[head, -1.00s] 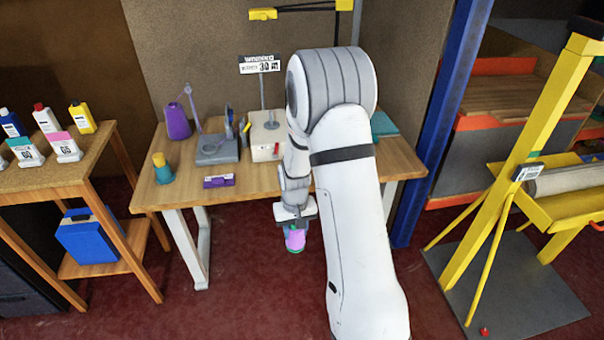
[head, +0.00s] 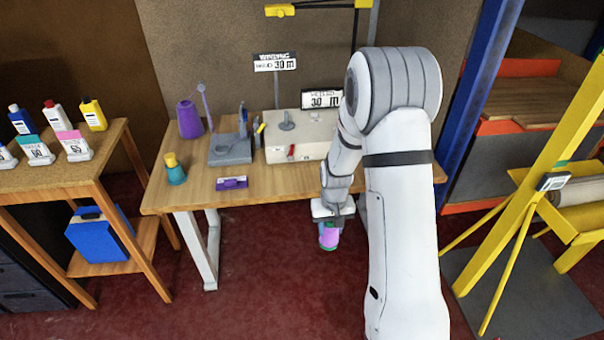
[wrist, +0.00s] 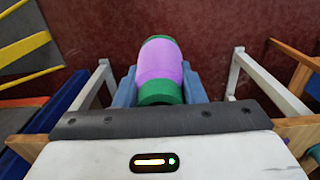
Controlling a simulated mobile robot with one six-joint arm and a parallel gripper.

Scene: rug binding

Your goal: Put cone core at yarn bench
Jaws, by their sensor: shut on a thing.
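My gripper (head: 330,222) is shut on a cone core (head: 328,238), a purple-pink yarn body with green ends. The core (wrist: 160,70) also shows between the jaws in the wrist view. My gripper holds it in the air in front of the bench's front edge, over the red floor. The yarn bench (head: 215,200) is a wooden table with pale legs. On it stand a purple cone (head: 190,120), a grey winder-like device (head: 230,148), a teal cone with a yellow top (head: 174,170) and a small purple label block (head: 231,183).
A white box device (head: 285,150) with signs reading 30 m stands at the bench's back. A side table (head: 45,180) with several bottles is at the left. A blue post (head: 480,100) and a yellow frame (head: 530,220) stand at the right. The bench's front left strip is partly clear.

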